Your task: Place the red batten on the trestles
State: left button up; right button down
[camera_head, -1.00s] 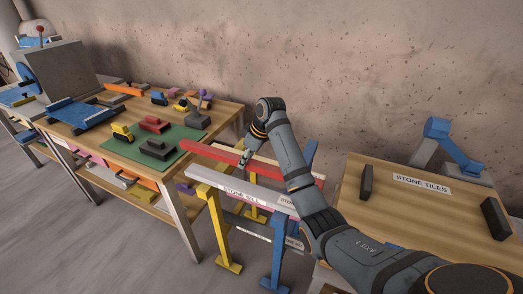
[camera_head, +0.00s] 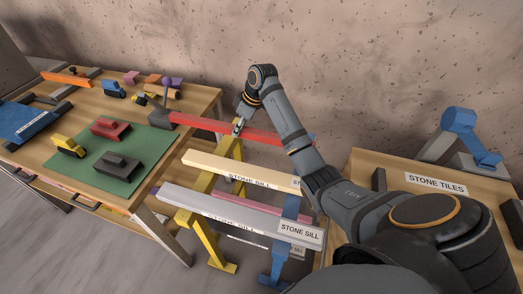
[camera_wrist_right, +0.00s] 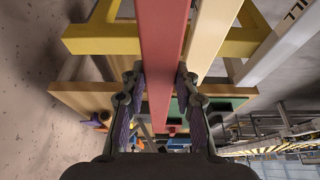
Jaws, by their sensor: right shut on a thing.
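The red batten (camera_head: 276,137) is long and runs crosswise at the back of the trestles. My right gripper (camera_head: 238,127) is shut on it near its middle. In the right wrist view the red batten (camera_wrist_right: 161,40) runs between the two fingers (camera_wrist_right: 158,88). It crosses over the yellow trestle (camera_head: 205,196), beside a cream batten (camera_wrist_right: 214,30). The yellow trestle (camera_wrist_right: 90,40) shows there too. The blue trestle (camera_head: 281,240) stands at the right. I cannot tell whether the red batten touches the trestles. My left gripper is not in view.
A cream sill (camera_head: 220,169) and a grey sill (camera_head: 230,213) lie across the trestles in front. A wooden bench (camera_head: 200,105) with a green mat (camera_head: 80,172) and toy vehicles is left. A table labelled stone tiles (camera_head: 400,170) is right. The wall stands behind.

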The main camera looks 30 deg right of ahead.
aim_at(253, 129)
jog(key=d, duration=0.1)
jog(key=s+d+f, duration=0.1)
jog(key=s+d+p, duration=0.1)
jog(key=d, duration=0.1)
jog(key=shift+d+f, duration=0.1)
jog(key=shift+f, duration=0.2)
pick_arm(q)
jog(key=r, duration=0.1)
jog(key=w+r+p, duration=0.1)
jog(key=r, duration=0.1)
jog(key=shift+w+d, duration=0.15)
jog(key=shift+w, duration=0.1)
pick_arm(e)
jog(key=s+d+f, duration=0.1)
jog(key=d+f, duration=0.2)
jog(key=f, duration=0.6)
jog(key=shift+s+d, duration=0.4)
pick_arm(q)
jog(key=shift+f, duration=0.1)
pick_arm(e)
jog(key=shift+f, duration=0.15)
jog(key=c, duration=1)
grip_release()
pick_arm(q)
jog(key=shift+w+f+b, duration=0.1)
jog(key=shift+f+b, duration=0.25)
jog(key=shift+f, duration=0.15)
pick_arm(e)
jog(key=v, duration=1.2)
